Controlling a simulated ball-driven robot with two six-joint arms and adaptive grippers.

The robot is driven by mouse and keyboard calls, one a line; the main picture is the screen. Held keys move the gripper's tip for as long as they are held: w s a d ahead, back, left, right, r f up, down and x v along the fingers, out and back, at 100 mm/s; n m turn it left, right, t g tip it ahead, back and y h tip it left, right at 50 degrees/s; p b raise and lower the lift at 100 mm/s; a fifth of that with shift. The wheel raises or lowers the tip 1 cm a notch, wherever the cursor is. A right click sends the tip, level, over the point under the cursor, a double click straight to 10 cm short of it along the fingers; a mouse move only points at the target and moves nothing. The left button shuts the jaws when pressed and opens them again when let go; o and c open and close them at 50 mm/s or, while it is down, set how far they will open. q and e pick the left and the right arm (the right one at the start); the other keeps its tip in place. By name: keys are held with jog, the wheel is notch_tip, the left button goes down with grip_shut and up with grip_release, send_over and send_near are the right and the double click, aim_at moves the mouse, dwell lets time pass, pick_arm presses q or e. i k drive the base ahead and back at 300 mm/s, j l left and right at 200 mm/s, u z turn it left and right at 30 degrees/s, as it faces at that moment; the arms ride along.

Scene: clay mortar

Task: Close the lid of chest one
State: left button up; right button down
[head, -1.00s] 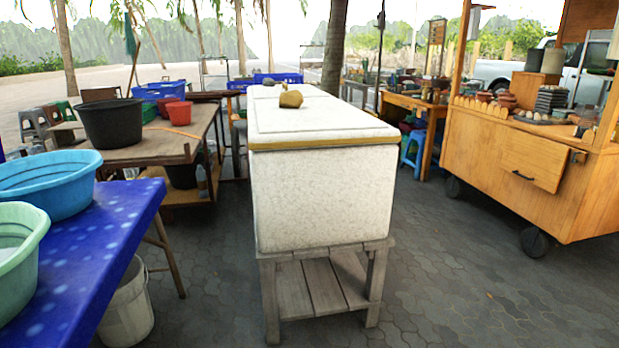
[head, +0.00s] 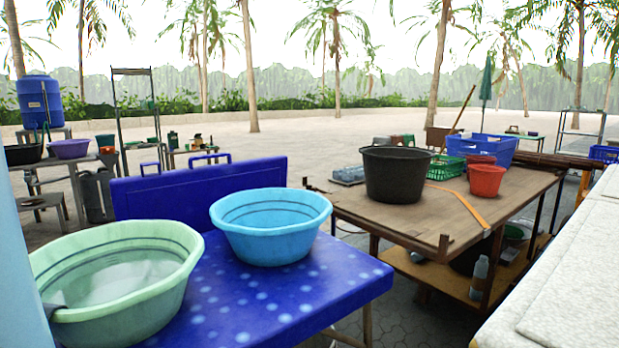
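A white speckled chest (head: 560,285) shows only in part at the right edge of the head view. Its pale top surface is in view; the rest of it is cut off by the frame. I cannot tell from this part whether its lid is open or shut, or whether it is chest one. Neither of my grippers is in view.
A blue table (head: 250,310) in front holds a green basin (head: 120,285) with water and a blue basin (head: 270,225). A wooden table (head: 450,215) with a black tub (head: 395,173) and red bucket (head: 486,180) stands between it and the chest. Open paving lies behind.

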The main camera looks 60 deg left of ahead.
aim_at(187, 196)
jog(key=i+u, duration=0.1)
jog(key=u, duration=2.6)
